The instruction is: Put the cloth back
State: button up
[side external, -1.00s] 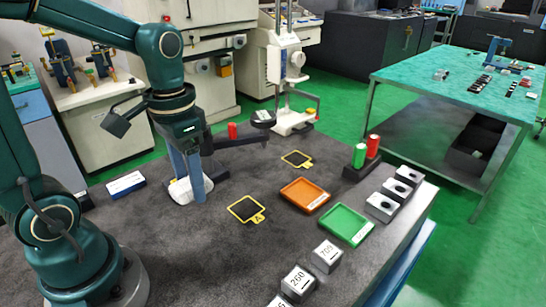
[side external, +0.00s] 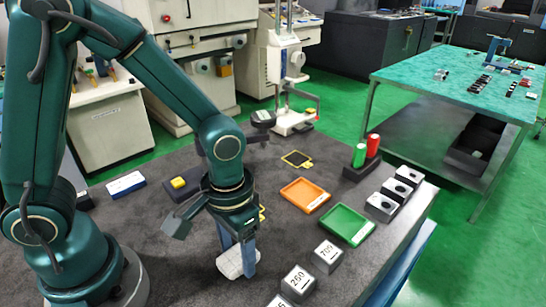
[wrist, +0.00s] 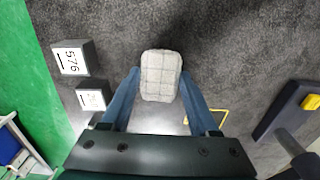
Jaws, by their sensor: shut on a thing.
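The cloth (side external: 230,264) is a pale grey, quilted pad. It also shows in the wrist view (wrist: 161,72), lying between the two fingers. My gripper (side external: 240,272) points down over the near part of the dark bench top and is shut on the cloth; its blue fingers also show in the wrist view (wrist: 161,80). I cannot tell whether the cloth touches the bench or hangs just above it. My gripper hides most of a yellow-outlined square mark (side external: 263,213) behind it.
Numbered metal blocks (side external: 298,282) stand to the right of my gripper. An orange tray (side external: 305,196) and a green tray (side external: 346,225) lie beyond. A dark block with a yellow top piece (side external: 178,183) is behind left. A white label block (side external: 126,183) stands farther left.

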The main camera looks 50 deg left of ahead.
aim_at(238, 254)
jog(key=shift+f, duration=0.7)
jog(key=shift+f, duration=0.1)
jog(key=o, duration=1.3)
notch_tip(238, 254, up, 11)
jog(key=shift+s+a+r+t, duration=0.7)
jog(key=shift+a+t, duration=0.25)
jog(key=shift+a, duration=0.15)
jog(key=shift+s+a+r+t, duration=0.7)
jog(key=shift+a+t, duration=0.2)
jog(key=shift+a, duration=0.15)
jog(key=shift+s+a+r+t, duration=0.7)
jog(key=shift+a+t, duration=0.25)
jog(key=shift+a, duration=0.15)
